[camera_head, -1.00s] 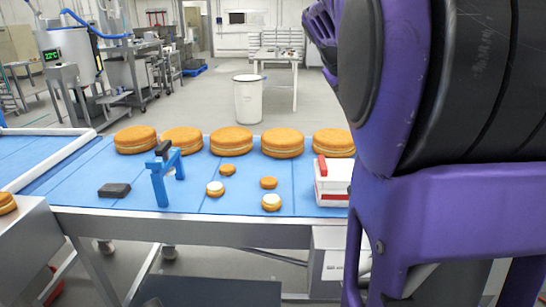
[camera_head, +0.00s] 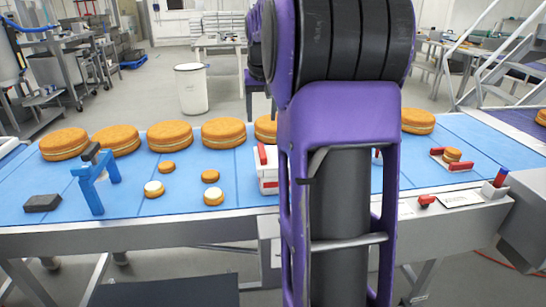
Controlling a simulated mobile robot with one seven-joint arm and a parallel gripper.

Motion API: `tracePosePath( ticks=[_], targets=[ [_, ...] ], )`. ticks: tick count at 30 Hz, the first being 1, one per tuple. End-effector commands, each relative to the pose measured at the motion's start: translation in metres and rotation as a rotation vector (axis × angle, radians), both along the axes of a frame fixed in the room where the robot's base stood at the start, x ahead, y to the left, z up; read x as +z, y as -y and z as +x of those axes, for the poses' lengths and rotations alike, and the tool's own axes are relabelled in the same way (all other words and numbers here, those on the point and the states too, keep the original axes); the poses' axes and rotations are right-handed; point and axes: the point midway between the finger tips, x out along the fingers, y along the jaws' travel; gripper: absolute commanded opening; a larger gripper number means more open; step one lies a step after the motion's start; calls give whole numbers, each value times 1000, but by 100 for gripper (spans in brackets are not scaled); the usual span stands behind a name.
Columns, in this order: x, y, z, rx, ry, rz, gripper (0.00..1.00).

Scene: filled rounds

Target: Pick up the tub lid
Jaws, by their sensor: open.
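I cannot make out a tub lid for certain. A white box with red parts (camera_head: 267,183) stands on the blue belt, and my arm hides much of its right side. A small red bit also shows just right of my arm. My arm rises through the middle of the picture and covers part of the belt. My gripper's fingers do not show.
Large filled rounds (camera_head: 171,136) line the belt's (camera_head: 115,205) far edge; several small ones lie nearer. A blue stand (camera_head: 91,186), a dark block (camera_head: 42,203) and a red-and-white holder with a round (camera_head: 452,158) are also there. A white bin (camera_head: 191,92) stands behind.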

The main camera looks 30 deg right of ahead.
Motion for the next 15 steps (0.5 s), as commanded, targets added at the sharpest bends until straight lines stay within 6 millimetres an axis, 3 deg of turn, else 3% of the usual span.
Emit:
tracePosePath(
  ticks=[1,9,15],
  targets=[
    [-14,2,4,0,-5,2,60],
    [-67,12,24,0,-4,1,60],
    [-88,16,32,0,-2,-2,60]
  ],
)
